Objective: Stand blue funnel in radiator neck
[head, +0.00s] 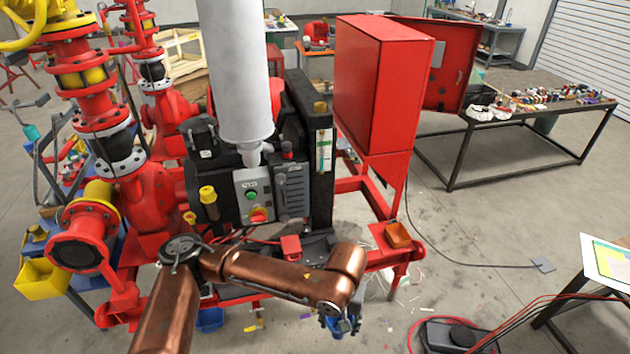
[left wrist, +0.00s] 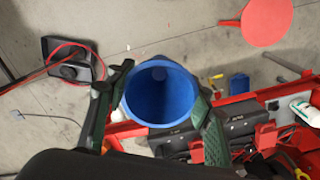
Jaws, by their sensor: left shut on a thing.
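The blue funnel (left wrist: 160,92) is between the two fingers of my left gripper (left wrist: 158,100), which is shut on it; its round open mouth faces the left wrist camera. In the head view my left gripper (head: 340,322) hangs low beyond the skid's front right, and only a little of the blue funnel (head: 332,326) shows beneath my arm. A tall black radiator (head: 320,190) stands on the skid with a brass-coloured fitting (head: 320,107) on top; whether its neck is open I cannot tell. The funnel is well below and apart from it. My right gripper is not in view.
A red cabinet (head: 372,90) with its door open stands right of the radiator. A white cylinder (head: 232,70) rises left of it. Red pipework (head: 155,200) fills the left.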

